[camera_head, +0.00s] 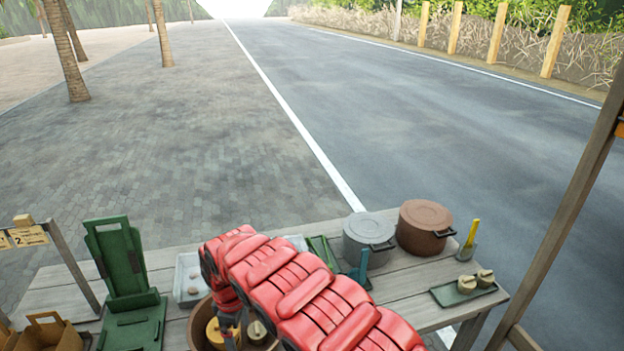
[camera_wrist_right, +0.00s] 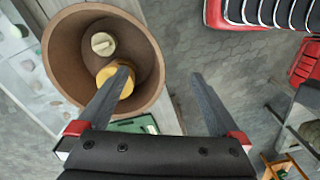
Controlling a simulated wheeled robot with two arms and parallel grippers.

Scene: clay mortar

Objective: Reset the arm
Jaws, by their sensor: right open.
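The brown clay mortar (camera_wrist_right: 66,58) fills the upper left of the right wrist view. Inside it are a pale knobbed piece (camera_wrist_right: 103,44) and a yellow round piece (camera_wrist_right: 122,80). My right gripper (camera_wrist_right: 160,72) is open and empty. Its left finger overlaps the mortar and the yellow piece in the picture; its right finger shows against the paving. I cannot tell whether the left finger touches anything. In the head view, my red right arm partly hides the mortar (camera_head: 198,325) at the bottom. My left gripper is in neither view.
The wooden table (camera_head: 398,285) also bears a grey pot (camera_head: 368,234), a brown pot (camera_head: 424,222), a green tray (camera_head: 446,295) with small pale items, a green stand (camera_head: 118,260) and a light tray (camera_head: 186,265). A brown basket (camera_head: 48,333) is at lower left. A post rises at right.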

